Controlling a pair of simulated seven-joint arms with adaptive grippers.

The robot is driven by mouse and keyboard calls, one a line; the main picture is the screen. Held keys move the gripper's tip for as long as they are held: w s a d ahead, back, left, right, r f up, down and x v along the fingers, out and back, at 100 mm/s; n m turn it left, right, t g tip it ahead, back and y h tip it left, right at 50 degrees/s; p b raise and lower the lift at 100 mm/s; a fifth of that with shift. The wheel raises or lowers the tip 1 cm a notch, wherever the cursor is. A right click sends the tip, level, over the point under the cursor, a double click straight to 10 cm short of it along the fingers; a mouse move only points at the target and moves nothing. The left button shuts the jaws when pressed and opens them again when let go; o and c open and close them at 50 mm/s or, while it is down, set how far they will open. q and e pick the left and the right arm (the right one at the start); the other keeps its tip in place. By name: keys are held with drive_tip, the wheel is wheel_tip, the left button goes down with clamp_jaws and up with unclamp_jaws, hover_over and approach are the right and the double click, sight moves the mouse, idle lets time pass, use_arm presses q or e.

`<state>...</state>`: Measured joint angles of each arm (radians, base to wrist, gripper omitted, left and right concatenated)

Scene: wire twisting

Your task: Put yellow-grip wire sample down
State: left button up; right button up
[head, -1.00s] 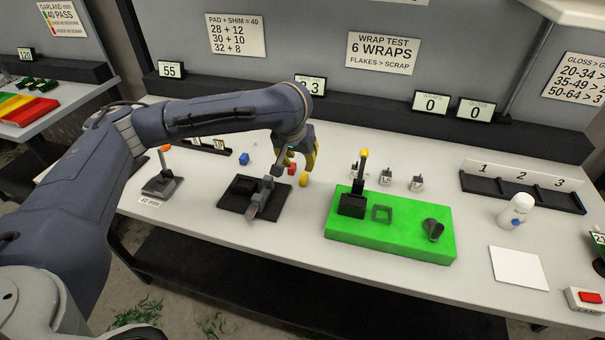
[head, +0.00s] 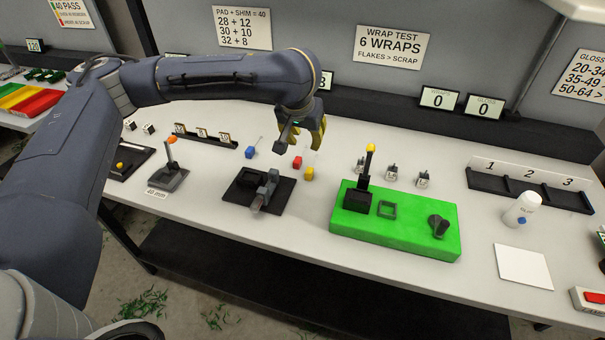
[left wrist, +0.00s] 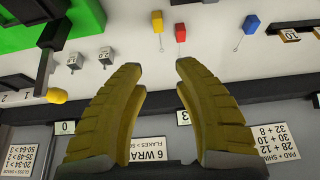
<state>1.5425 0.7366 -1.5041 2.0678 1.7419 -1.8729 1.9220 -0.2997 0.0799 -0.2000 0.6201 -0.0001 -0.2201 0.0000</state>
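The yellow-grip wire sample (head: 309,174) sits on the white bench, its thin wire pointing towards the back. It also shows at the top of the left wrist view (left wrist: 158,22). The red-grip sample (head: 297,162) and the blue-grip sample (head: 249,153) lie to its left. My left gripper (head: 303,148) hangs above the bench, behind and above the yellow grip and apart from it. In the left wrist view its two yellow fingers (left wrist: 159,72) are spread with nothing between them. My right gripper is not in view.
A green base (head: 400,243) with a yellow-tipped lever (head: 367,165) stands to the right. Small numbered weights (head: 392,172) stand behind the green base. A white bottle (head: 521,209) is farther right.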

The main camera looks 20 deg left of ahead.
use_arm(q)
wheel_tip(320, 180, down, 2)
drive_tip(key=s, duration=0.1)
hover_over(309, 171)
drive_tip(key=s, duration=0.2)
drive_tip(key=shift+g, duration=0.3)
drive_tip(key=f, duration=0.9)
drive_tip(key=shift+s+d, duration=0.15)
drive_tip(key=shift+s, duration=0.05)
drive_tip(key=shift+x, duration=3.35)
drive_tip(key=shift+w, duration=0.1)
drive_tip(key=shift+c, duration=0.2)
clamp_jaws()
